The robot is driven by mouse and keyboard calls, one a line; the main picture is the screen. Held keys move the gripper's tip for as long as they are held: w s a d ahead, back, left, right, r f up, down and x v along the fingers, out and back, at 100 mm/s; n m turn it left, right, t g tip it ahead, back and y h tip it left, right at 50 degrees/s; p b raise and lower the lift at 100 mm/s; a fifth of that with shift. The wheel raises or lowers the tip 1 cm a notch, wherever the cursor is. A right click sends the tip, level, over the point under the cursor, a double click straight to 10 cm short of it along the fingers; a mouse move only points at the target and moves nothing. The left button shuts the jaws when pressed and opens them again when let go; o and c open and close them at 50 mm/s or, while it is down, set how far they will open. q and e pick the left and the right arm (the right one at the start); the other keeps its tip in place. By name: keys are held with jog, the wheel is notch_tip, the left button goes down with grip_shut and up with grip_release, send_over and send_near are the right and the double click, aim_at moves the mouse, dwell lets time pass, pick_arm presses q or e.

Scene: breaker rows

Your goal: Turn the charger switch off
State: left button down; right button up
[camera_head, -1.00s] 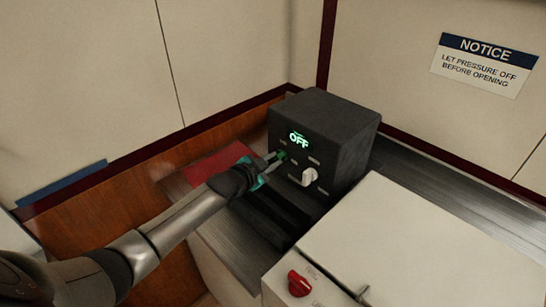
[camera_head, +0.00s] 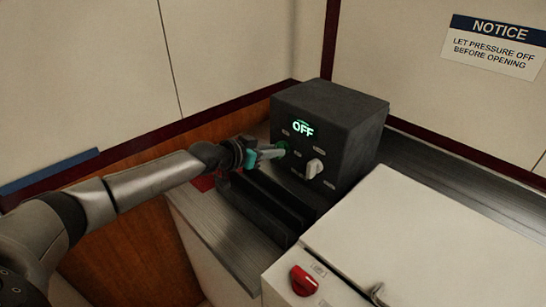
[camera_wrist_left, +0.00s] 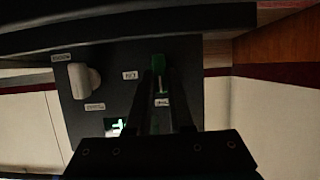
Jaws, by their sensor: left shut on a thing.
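The charger is a dark box (camera_head: 340,105) on the metal counter, and its green display (camera_head: 303,129) reads OFF. A small green switch (camera_head: 282,147) sits on the left of its front face. My left gripper (camera_head: 276,153) reaches in from the left, its fingers shut on this switch. In the left wrist view the green switch (camera_wrist_left: 158,61) shows between the dark fingers (camera_wrist_left: 160,85), which partly hide it. A white knob (camera_head: 314,168) is to the right on the same face; the knob (camera_wrist_left: 84,80) shows in the wrist view too. The small labels are unreadable in the head view.
A white cabinet (camera_head: 400,240) with a red knob (camera_head: 303,281) stands in front at the right. Dark ridges (camera_head: 262,205) lie on the counter (camera_head: 215,225) before the charger. A notice sign (camera_head: 495,47) is on the back wall. The metal top right of the charger is clear.

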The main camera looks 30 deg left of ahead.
dwell(0.5)
pick_arm(q)
jog(key=c, duration=0.8)
grip_release()
jog(key=shift+p+v, duration=3.35)
jog(key=shift+v, duration=4.25)
jog(key=shift+a, duration=0.1)
